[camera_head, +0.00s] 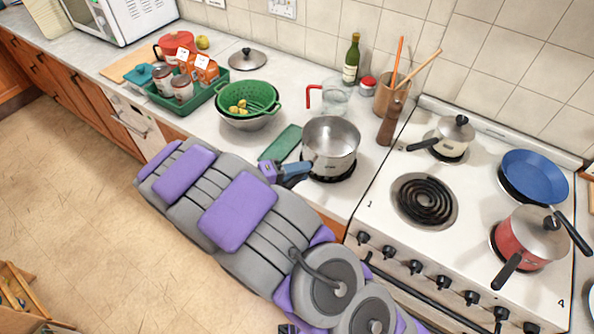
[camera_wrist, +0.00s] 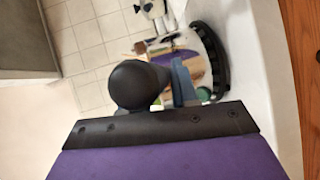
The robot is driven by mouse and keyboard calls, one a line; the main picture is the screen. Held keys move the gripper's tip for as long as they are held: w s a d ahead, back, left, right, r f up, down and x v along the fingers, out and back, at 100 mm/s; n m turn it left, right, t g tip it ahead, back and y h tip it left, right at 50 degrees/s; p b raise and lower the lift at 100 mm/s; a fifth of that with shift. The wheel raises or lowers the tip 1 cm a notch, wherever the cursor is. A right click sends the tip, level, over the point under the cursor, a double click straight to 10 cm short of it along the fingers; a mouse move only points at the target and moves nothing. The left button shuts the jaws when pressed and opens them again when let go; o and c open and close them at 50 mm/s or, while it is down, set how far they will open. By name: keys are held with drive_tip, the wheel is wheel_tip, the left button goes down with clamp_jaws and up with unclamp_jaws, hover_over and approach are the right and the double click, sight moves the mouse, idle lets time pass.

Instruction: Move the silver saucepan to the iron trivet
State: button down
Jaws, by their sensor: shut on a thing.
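The silver saucepan (camera_head: 331,140) is open-topped and upright at the counter's front, just left of the stove. The dark iron trivet (camera_head: 335,178) shows as a black rim directly beneath it; I cannot tell whether the pan's base touches it. My gripper (camera_head: 296,173) is at the pan's left front side, shut on its handle. In the wrist view, a rounded black part (camera_wrist: 135,86), likely the handle's end, stands before the shiny pan (camera_wrist: 183,46). The curved black trivet (camera_wrist: 220,65) shows beside the pan. The pan hides most of the trivet.
A green board (camera_head: 281,143) lies left of the pan, with a measuring jug (camera_head: 335,98) behind it. A pepper mill (camera_head: 389,124) and utensil crock stand behind right. The stove holds a lidded pot (camera_head: 453,136), a blue pan and a red pan; its front-left burner (camera_head: 425,199) is empty.

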drive_tip(key=shift+f+b, duration=0.4)
drive_tip(key=shift+f, duration=0.1)
idle(0.5)
drive_tip(key=c, duration=0.8)
unclamp_jaws()
drive_tip(key=shift+a, duration=0.1)
drive_tip(key=p+v, duration=0.3)
drive_tip(key=v, duration=1.4)
drive_tip(key=shift+a, duration=0.1)
